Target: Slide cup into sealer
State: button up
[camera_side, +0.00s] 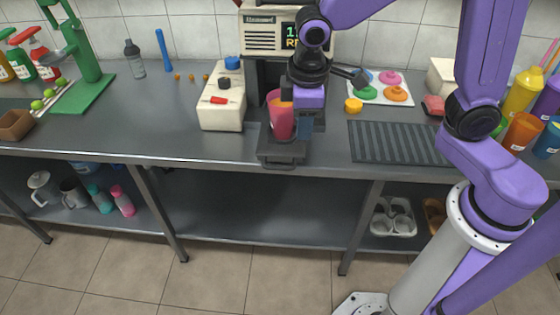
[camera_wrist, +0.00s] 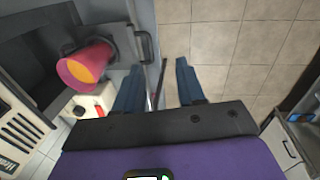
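A pink cup (camera_side: 281,118) with an orange top stands in the pulled-out dark tray (camera_side: 281,153) of the sealer (camera_side: 270,38). In the wrist view, the cup (camera_wrist: 84,67) is at upper left, with the tray's handle (camera_wrist: 146,45) to its right. My gripper (camera_side: 308,117) is just right of the cup in the side view, partly overlapping it. In the wrist view, my gripper (camera_wrist: 158,82) has its two blue fingers well apart with nothing held between them, and the cup lies outside them. The cup's base is hidden in the tray.
A cream box (camera_side: 222,112) with a red switch stands left of the tray. A grooved drain mat (camera_side: 398,143) lies at right, and a white board (camera_side: 380,90) with coloured pieces is behind it. A green press (camera_side: 88,70) stands at far left. The counter's front left is clear.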

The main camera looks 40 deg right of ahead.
jog(key=w+a+f, duration=0.1)
jog(key=w+a, duration=0.1)
jog(key=w, duration=0.3)
send_near(280, 168)
jog(key=shift+m, duration=0.4)
jog(key=f, duration=0.5)
jog(key=w+f, duration=0.1)
jog(key=f, duration=0.1)
jog(key=shift+d+f, duration=0.3)
jog(key=shift+d, duration=0.1)
grip_shut()
